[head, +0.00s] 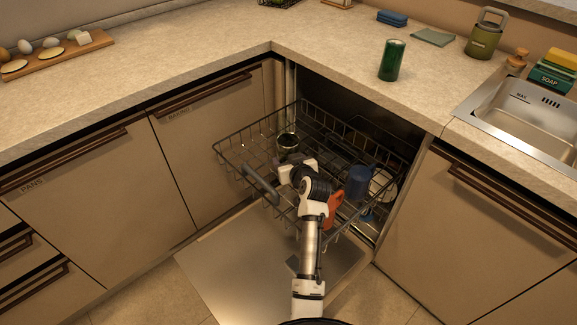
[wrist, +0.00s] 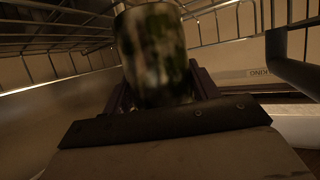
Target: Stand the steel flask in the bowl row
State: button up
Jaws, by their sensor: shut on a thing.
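The steel flask (head: 288,142) is a shiny cylinder with dark and greenish reflections. It is upright or nearly so at the left part of the pulled-out dishwasher rack (head: 232,160). My gripper (head: 287,160) is shut on it; in the wrist view the flask (wrist: 155,50) fills the space between the two fingers (wrist: 158,88). The flask's lower end is hidden by my gripper, so I cannot tell whether it touches the rack floor. I cannot make out which part of the rack is the bowl row.
In the rack's right part are a blue cup (head: 358,182), white dishes (head: 382,186) and an orange item (head: 335,206). The open dishwasher door (head: 225,265) lies below. A green cylinder (head: 392,60) and an olive canister (head: 485,35) stand on the counter.

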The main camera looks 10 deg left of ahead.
jog(key=shift+f, duration=1.25)
jog(key=shift+f, duration=0.15)
jog(key=o, duration=1.3)
jog(key=shift+s+d, duration=0.1)
jog(key=v, duration=1.2)
jog(key=shift+b, duration=0.45)
